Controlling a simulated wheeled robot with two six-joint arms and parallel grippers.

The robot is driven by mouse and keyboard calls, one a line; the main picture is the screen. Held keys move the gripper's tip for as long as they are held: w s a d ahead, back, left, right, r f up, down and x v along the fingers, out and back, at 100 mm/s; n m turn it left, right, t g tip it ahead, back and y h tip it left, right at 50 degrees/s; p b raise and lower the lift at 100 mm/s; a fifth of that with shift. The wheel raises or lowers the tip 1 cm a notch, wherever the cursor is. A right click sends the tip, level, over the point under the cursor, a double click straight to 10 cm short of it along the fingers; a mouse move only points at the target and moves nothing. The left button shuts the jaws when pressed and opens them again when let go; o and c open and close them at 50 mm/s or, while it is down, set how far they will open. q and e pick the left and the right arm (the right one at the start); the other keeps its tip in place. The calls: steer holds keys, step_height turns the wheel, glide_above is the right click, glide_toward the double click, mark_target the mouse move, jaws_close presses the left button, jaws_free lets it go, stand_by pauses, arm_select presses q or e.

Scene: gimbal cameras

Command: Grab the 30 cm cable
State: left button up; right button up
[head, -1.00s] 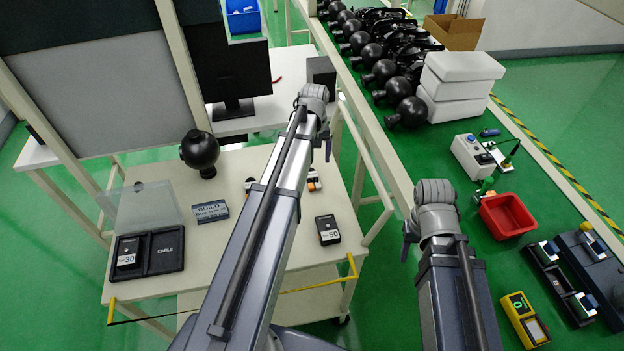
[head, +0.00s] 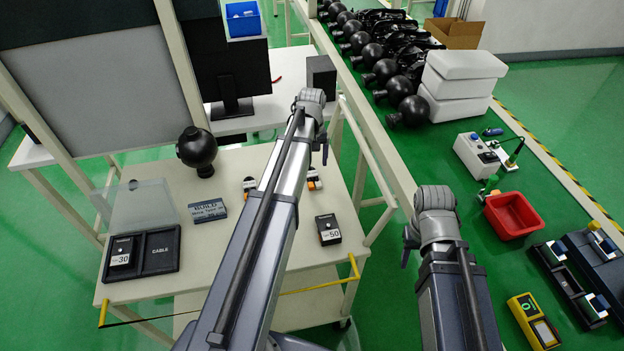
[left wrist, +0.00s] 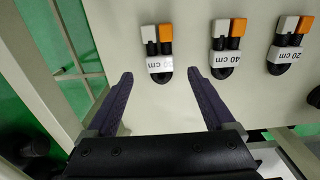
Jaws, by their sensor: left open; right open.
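Three looped black cables with white and orange ends lie on the table in the left wrist view. The left cable (left wrist: 159,47) has a blurred label that looks like 30 cm; the middle cable (left wrist: 228,45) reads 40 cm and the right cable (left wrist: 288,42) reads 20 cm. My left gripper (left wrist: 158,75) is open and empty, its fingertips on either side of the left cable's looped end, with no contact visible. In the head view my left arm hides part of the cable row. My right gripper (head: 408,245) is mostly hidden by its wrist, right of the table.
A black tray marked CABLE (head: 162,270) holds a box labelled 30 (head: 121,252). A box labelled 50 (head: 329,229), a BUILD sign (head: 208,210) and a black ball-shaped device (head: 197,151) stand on the table (head: 225,262). A post and rail stand between my arms.

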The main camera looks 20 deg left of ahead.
mark_target(312, 174)
arm_select(q)
steer(key=f+b, duration=0.2)
steer(key=f, duration=0.1)
steer(key=f+b, duration=0.1)
steer(key=shift+s+d+f+b, duration=0.2)
steer(key=shift+s+f+b, duration=0.1)
steer(key=shift+b, duration=0.1)
steer(key=shift+r, duration=0.15)
jaws_close()
